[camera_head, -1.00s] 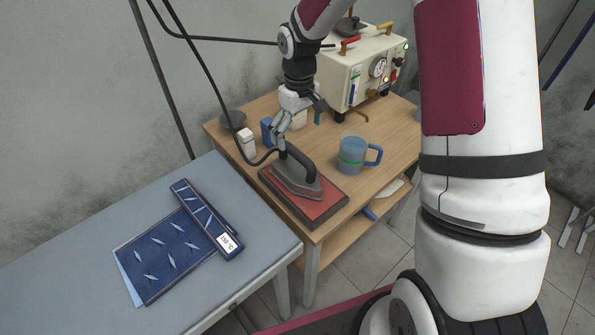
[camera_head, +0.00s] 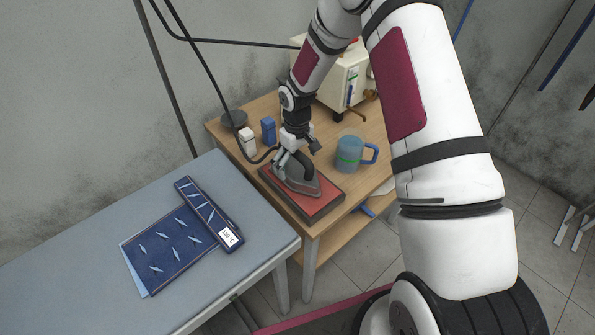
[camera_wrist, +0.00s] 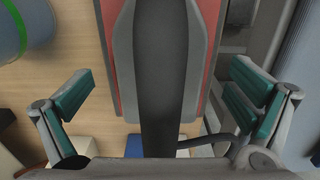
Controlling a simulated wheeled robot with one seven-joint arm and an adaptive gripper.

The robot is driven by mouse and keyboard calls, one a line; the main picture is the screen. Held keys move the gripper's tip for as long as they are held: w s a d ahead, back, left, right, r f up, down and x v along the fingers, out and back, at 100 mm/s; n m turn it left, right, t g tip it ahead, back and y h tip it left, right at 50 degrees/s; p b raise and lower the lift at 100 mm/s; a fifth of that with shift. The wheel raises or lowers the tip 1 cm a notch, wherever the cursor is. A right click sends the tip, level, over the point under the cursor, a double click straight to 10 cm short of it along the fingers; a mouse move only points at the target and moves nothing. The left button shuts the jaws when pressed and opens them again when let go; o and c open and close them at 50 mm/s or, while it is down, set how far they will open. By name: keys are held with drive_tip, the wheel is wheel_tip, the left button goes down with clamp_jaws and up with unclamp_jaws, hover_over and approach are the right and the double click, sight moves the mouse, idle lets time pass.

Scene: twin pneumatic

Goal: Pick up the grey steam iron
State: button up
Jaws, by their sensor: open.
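The grey steam iron (camera_head: 299,182) sits on a red pad (camera_head: 318,208) at the front of the wooden table, with its dark handle upward. In the wrist view the iron's dark handle (camera_wrist: 160,70) runs down the middle of the picture. My gripper (camera_head: 286,166) is at the iron's rear end, low over it. In the wrist view my gripper (camera_wrist: 158,105) is open, with one green-padded finger on each side of the handle and a gap on both sides. The iron's rear end is partly hidden by my gripper.
A blue mug (camera_head: 349,154) stands right of the iron. A white box (camera_head: 247,141) and a blue box (camera_head: 268,130) stand behind it. A cream steam machine (camera_head: 345,80) is at the back. A grey ironing table (camera_head: 80,235) with folded blue cloth (camera_head: 170,250) is at left.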

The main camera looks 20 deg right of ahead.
drive_tip(key=shift+f, duration=0.1)
drive_tip(key=shift+c, duration=0.4)
drive_tip(key=c, duration=2.2)
drive_tip(key=shift+s+d+f, duration=0.1)
drive_tip(key=shift+d+f, duration=0.05)
clamp_jaws()
